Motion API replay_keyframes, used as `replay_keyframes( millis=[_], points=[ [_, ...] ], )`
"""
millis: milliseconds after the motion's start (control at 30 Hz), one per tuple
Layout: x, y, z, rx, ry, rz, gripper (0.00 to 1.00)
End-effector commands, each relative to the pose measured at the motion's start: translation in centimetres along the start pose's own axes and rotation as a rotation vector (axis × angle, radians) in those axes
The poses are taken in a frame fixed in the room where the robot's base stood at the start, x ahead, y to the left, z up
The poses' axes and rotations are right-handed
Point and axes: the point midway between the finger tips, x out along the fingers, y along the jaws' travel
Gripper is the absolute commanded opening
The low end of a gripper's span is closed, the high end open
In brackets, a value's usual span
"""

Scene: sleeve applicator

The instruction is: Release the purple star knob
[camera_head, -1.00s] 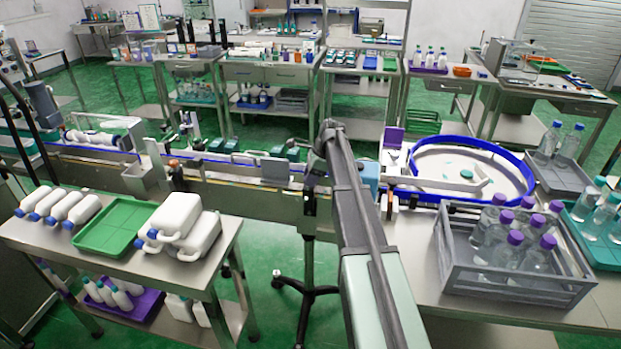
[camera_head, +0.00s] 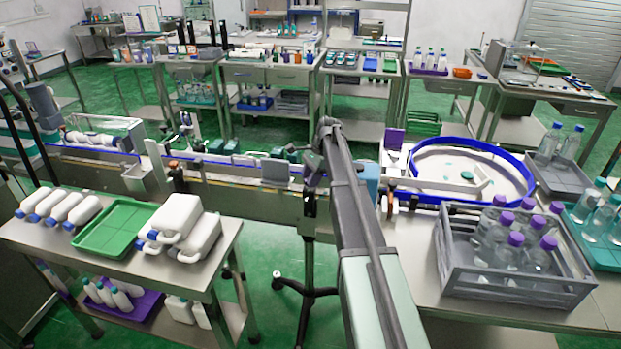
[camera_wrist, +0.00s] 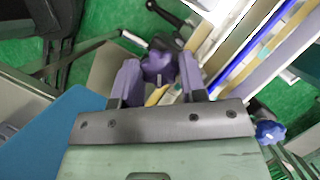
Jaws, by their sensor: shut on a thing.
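A purple star knob (camera_wrist: 158,67) is between the two purple-grey fingers of my gripper (camera_wrist: 160,74) in the wrist view. The fingers are shut on it, one on each side. A second, bluer star knob (camera_wrist: 268,131) sits at the lower right in the wrist view, apart from my gripper. In the head view my arm crosses in front of the conveyor, and the gripped knob and fingertips cannot be made out there.
The conveyor (camera_head: 240,192) runs behind my arm. A blue-rimmed round table (camera_head: 470,147) is to its right. A grey crate of purple-capped bottles (camera_head: 515,277) stands at the right. A green tray (camera_head: 117,228) and white jugs are on the left table. A black lever (camera_wrist: 166,14) lies near the knob.

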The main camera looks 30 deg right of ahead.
Motion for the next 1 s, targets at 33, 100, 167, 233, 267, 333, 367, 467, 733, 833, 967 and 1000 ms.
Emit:
replay_keyframes(
  millis=[33,100,167,233,267,333,367,467,733,833,967,1000],
  points=[
    [-0.03,-0.16,-0.07,-0.037,0.0,0.016,0.15],
    [-0.03,-0.19,-0.08,-0.099,0.001,0.042,0.15],
    [-0.03,-0.23,-0.07,-0.151,0.0,0.063,0.15],
    [-0.02,-0.25,-0.04,-0.213,0.0,0.089,0.15],
    [-0.02,-0.28,-0.05,-0.239,0.001,0.1,0.15],
    [-0.01,-0.3,0.0,-0.301,0.0,0.126,0.15],
    [0.0,-0.32,0.01,-0.327,0.0,0.136,0.15],
    [0.01,-0.36,0.05,-0.416,0.0,0.173,0.15],
    [0.02,-0.42,0.08,-0.639,0.0,0.265,0.15],
    [0.04,-0.44,0.14,-0.71,0.0,0.294,0.15],
    [0.06,-0.47,0.17,-0.784,0.001,0.325,0.15],
    [0.06,-0.47,0.17,-0.803,0.001,0.333,0.15]
  ],
)
